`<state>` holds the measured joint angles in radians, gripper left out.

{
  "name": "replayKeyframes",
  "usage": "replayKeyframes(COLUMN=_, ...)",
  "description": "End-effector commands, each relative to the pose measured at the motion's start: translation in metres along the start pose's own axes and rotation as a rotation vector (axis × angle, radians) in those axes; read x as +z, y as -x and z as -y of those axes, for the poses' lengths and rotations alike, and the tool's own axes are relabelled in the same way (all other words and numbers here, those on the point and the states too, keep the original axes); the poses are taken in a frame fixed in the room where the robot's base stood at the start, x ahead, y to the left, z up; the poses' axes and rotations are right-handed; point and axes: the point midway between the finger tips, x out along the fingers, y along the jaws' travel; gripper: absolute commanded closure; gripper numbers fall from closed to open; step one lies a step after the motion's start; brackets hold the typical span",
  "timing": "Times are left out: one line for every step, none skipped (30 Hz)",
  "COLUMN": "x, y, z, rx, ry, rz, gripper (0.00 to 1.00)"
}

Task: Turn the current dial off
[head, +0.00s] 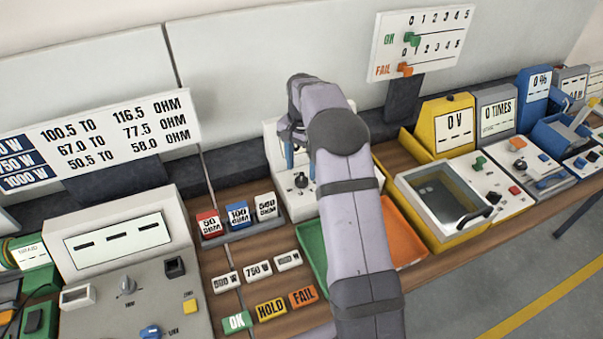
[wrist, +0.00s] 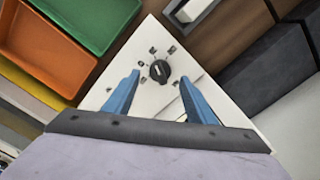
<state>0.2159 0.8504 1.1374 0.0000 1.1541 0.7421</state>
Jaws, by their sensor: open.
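A black round dial (wrist: 159,71) sits on a white panel (wrist: 150,105) with small marks around it; the marks are too small to read. It also shows in the head view as a black knob (head: 301,180) on a white box (head: 272,148), partly hidden by my arm. My gripper (wrist: 160,77) is open, with one blue finger on each side of the dial in the wrist view. The fingers look apart from the dial, and nothing is between them. In the head view my gripper (head: 300,160) is over the box, its fingers partly hidden. No label naming the dial is readable.
A green tray (head: 312,245) and an orange tray (head: 408,236) lie in front of the white box. Resistor blocks (head: 238,214) stand to its left. A grey tester (head: 125,290) with another knob is further left. A yellow unit (head: 447,125) stands right.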

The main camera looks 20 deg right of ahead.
Motion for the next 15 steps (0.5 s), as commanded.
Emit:
replayKeyframes(x=0.001, y=-0.005, z=-0.001, rx=0.003, ry=0.0, rz=0.004, gripper=0.49)
replayKeyframes(x=0.001, y=-0.009, z=-0.001, rx=0.003, ry=0.0, rz=0.003, gripper=0.49)
replayKeyframes(x=0.001, y=-0.014, z=-0.001, rx=0.003, ry=0.0, rz=0.004, gripper=0.49)
replayKeyframes(x=0.001, y=-0.018, z=-0.001, rx=0.003, ry=0.001, rz=0.003, gripper=0.49)
replayKeyframes(x=0.001, y=-0.021, z=-0.001, rx=0.002, ry=0.001, rz=0.002, gripper=0.49)
replayKeyframes(x=0.001, y=-0.025, z=-0.001, rx=0.002, ry=0.001, rz=0.002, gripper=0.49)
replayKeyframes(x=0.001, y=-0.028, z=0.0, rx=0.002, ry=0.001, rz=0.002, gripper=0.49)
replayKeyframes(x=0.001, y=-0.031, z=0.0, rx=0.002, ry=0.001, rz=0.002, gripper=0.49)
replayKeyframes(x=0.001, y=-0.034, z=-0.001, rx=0.002, ry=0.001, rz=0.002, gripper=0.49)
replayKeyframes(x=0.001, y=-0.036, z=-0.001, rx=0.001, ry=0.001, rz=0.001, gripper=0.49)
replayKeyframes(x=0.001, y=-0.037, z=0.0, rx=0.001, ry=0.001, rz=0.001, gripper=0.49)
replayKeyframes(x=0.001, y=-0.039, z=0.0, rx=0.0, ry=0.001, rz=0.0, gripper=0.49)
replayKeyframes(x=0.001, y=-0.04, z=0.0, rx=0.0, ry=0.001, rz=0.0, gripper=0.49)
replayKeyframes(x=0.001, y=-0.04, z=0.0, rx=0.0, ry=0.001, rz=0.0, gripper=0.49)
replayKeyframes(x=0.001, y=-0.041, z=0.0, rx=0.0, ry=0.001, rz=0.0, gripper=0.49)
